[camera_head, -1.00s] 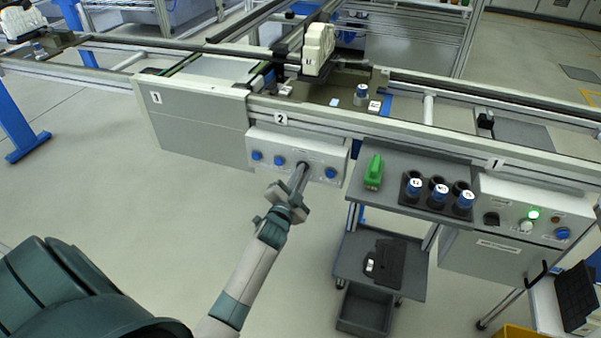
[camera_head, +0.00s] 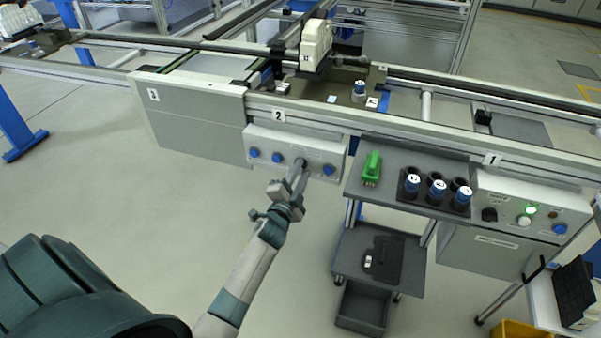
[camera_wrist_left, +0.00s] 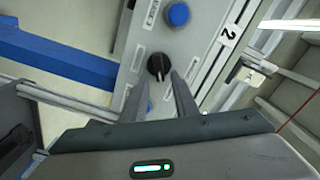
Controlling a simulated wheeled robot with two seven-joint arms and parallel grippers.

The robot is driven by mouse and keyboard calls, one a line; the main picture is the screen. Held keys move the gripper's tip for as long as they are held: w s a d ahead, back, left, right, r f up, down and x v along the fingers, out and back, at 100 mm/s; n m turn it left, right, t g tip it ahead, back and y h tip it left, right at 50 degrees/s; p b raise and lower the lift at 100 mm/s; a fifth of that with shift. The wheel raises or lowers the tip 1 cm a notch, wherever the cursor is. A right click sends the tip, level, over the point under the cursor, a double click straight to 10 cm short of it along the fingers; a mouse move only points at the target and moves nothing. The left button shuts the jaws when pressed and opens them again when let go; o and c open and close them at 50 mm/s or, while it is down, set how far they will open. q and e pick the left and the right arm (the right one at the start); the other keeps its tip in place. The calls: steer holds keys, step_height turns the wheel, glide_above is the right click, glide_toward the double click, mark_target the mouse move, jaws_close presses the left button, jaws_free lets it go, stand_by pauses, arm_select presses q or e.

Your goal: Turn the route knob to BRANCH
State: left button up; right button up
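The route knob (camera_wrist_left: 158,66) is a black rotary knob on the light grey control box (camera_head: 290,146) under the conveyor rail, near the label 2. In the left wrist view it sits just ahead of my left gripper (camera_wrist_left: 157,85), between the lines of its two fingers. The fingers are apart, with a gap between them, and I cannot tell whether they touch the knob. In the head view my left gripper (camera_head: 298,176) reaches the box from below and partly hides the knob. The labels beside the knob are too small to read. My right gripper is not in view.
Blue push buttons (camera_head: 329,170) flank the knob on the same box. A grey cart (camera_head: 400,205) with a green tool (camera_head: 371,168) and several blue-capped containers stands to the right. Another control box (camera_head: 520,210) is further right.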

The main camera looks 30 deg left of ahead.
arm_select(q)
steer(key=shift+s, duration=0.15)
